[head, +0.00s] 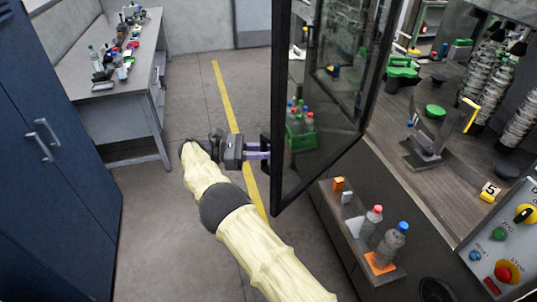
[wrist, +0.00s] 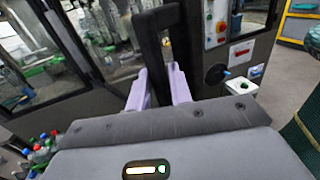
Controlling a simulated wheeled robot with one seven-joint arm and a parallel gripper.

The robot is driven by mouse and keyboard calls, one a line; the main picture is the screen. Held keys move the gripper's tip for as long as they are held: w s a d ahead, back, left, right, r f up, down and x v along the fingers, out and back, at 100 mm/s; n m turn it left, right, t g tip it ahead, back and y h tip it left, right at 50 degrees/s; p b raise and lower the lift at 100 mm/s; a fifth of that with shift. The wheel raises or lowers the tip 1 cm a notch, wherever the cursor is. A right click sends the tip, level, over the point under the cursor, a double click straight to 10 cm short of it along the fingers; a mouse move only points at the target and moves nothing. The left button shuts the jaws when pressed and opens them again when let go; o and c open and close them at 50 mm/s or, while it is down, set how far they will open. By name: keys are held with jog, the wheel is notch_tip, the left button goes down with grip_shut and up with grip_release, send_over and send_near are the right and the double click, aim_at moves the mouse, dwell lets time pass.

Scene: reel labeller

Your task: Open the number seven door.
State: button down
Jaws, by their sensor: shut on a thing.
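A black-framed glass door (head: 282,120) stands swung out from the machine in the head view. No number shows on it, so I cannot tell if it is number seven. My gripper (head: 259,151), with pale purple fingers, is at the door's outer edge, shut on the black door handle (head: 265,158). In the wrist view the fingers of my gripper (wrist: 159,88) sit on either side of the upright black handle (wrist: 150,25).
A yellow number 5 tag (head: 490,191) is inside the machine beside the control panel (head: 507,240). A low shelf (head: 345,225) with bottles lies under the opening.

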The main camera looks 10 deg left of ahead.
jog(key=shift+w+a+r, duration=0.1)
jog(key=shift+w+a, duration=0.45)
jog(key=shift+w, duration=0.1)
jog(key=c, duration=1.6)
grip_release()
jog(key=shift+o, duration=0.2)
jog(key=shift+w+d, duration=0.1)
jog(key=shift+d, duration=0.05)
notch_tip(320, 180, up, 10)
jog(key=b, duration=0.1)
jog(key=shift+a+b, duration=0.25)
jog(key=shift+b, duration=0.05)
jog(key=shift+c, duration=0.2)
